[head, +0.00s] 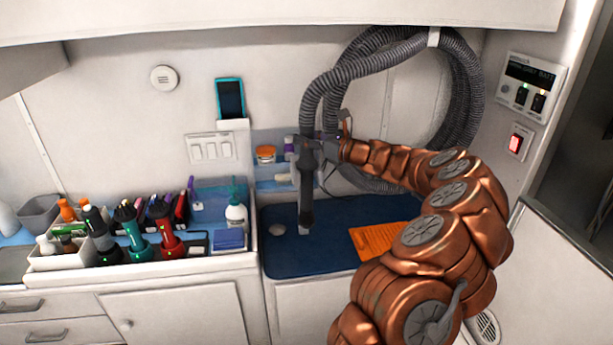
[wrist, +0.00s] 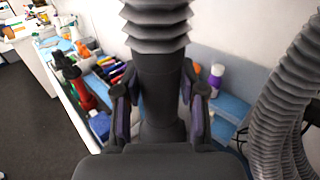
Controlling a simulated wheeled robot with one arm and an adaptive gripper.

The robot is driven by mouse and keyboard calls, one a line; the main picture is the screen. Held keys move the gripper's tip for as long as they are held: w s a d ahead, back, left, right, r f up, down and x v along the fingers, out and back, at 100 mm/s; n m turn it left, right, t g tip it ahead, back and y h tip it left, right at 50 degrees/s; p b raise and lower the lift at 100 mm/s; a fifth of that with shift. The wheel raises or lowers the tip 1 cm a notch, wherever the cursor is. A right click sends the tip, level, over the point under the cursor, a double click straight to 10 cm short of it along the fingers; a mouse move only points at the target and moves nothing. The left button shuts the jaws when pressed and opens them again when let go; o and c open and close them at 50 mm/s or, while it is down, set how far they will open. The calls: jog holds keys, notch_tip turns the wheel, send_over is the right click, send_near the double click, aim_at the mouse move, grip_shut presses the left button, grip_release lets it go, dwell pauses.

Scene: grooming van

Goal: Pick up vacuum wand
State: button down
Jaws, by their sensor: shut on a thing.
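The vacuum wand (head: 307,180) is a dark, upright tube with a corrugated grey hose (head: 332,75) joined to its top. My gripper (head: 325,148) is shut around the upper part of the wand, below the hose. In the wrist view, the wand (wrist: 160,92) stands between the two fingers of my gripper (wrist: 160,105), with the ribbed hose rising above it. The wand's lower end is above or at the blue mat (head: 345,215); I cannot tell whether it touches.
The hose coils on the back wall at a white clip (head: 434,37). A tray of clippers and bottles (head: 150,262) stands on the left counter. A white pump bottle (head: 236,212) is left of the wand. An overhead cabinet (head: 250,18) spans the top.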

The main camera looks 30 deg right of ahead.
aim_at(307, 124)
jog(key=shift+r, duration=0.1)
jog(key=shift+s+r+b, duration=0.2)
jog(key=shift+r+b, duration=0.35)
notch_tip(307, 124, up, 6)
jog(key=shift+s+a+f+b, duration=0.1)
jog(key=shift+b, duration=0.55)
jog(key=s+a+b, duration=0.2)
jog(key=s+a, duration=0.1)
jog(key=s, duration=0.6)
jog(key=s+a+b, duration=0.2)
jog(key=s+a, duration=0.2)
jog(key=s, duration=0.5)
jog(key=shift+a+b, duration=0.3)
jog(key=shift+b, duration=0.05)
jog(key=shift+w, duration=0.1)
